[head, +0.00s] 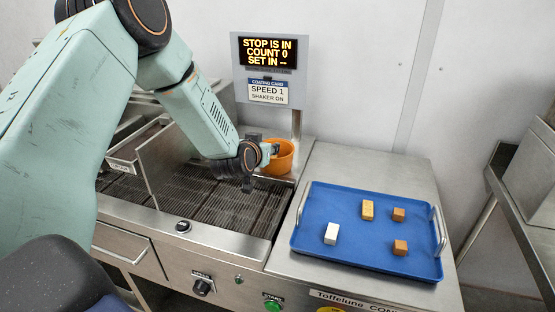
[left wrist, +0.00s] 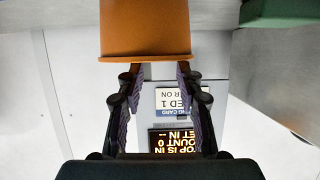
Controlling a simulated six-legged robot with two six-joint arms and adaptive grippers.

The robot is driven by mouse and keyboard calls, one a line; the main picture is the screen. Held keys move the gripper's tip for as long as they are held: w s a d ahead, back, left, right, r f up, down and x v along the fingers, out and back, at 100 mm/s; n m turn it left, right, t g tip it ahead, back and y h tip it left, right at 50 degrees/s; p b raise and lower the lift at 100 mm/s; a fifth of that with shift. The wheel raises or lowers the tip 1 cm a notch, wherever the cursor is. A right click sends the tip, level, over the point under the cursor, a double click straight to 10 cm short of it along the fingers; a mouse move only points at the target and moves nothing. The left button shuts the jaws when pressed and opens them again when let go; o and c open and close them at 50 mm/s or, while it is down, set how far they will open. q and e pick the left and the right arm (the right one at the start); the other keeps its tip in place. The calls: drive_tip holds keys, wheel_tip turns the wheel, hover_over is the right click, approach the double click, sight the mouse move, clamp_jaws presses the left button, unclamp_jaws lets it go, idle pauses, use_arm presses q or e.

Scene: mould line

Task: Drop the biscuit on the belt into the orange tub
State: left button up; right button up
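The orange tub (head: 284,160) stands at the back right of the belt, by the sign post. It is partly hidden behind my left gripper. My left gripper (head: 247,183) is over the right part of the dark slatted belt (head: 190,189). In the left wrist view the picture is upside down. There the fingers of my left gripper (left wrist: 156,75) are apart with nothing between them, and the orange tub (left wrist: 145,30) shows just beyond the fingertips. I see no biscuit on the visible belt; my arm and a metal plate hide part of it. My right gripper is not in view.
A blue tray (head: 350,259) at right holds a white block (head: 331,233), a yellow piece (head: 367,210) and two orange-brown pieces (head: 399,214). An upright metal plate (head: 165,165) crosses the belt. The display (head: 268,52) reads "COUNT 0"; the card below reads "SPEED 1".

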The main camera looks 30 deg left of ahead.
use_arm(q)
drive_tip(key=shift+o, duration=1.2)
drive_tip(key=shift+s+a, duration=0.15)
drive_tip(key=shift+a, duration=0.05)
drive_tip(key=shift+d+r, duration=0.1)
drive_tip(key=shift+d, duration=0.05)
drive_tip(key=shift+s+d+r, duration=0.1)
drive_tip(key=shift+s, duration=0.25)
drive_tip(key=v, duration=1.1)
drive_tip(key=shift+s, duration=0.2)
drive_tip(key=shift+w, duration=0.1)
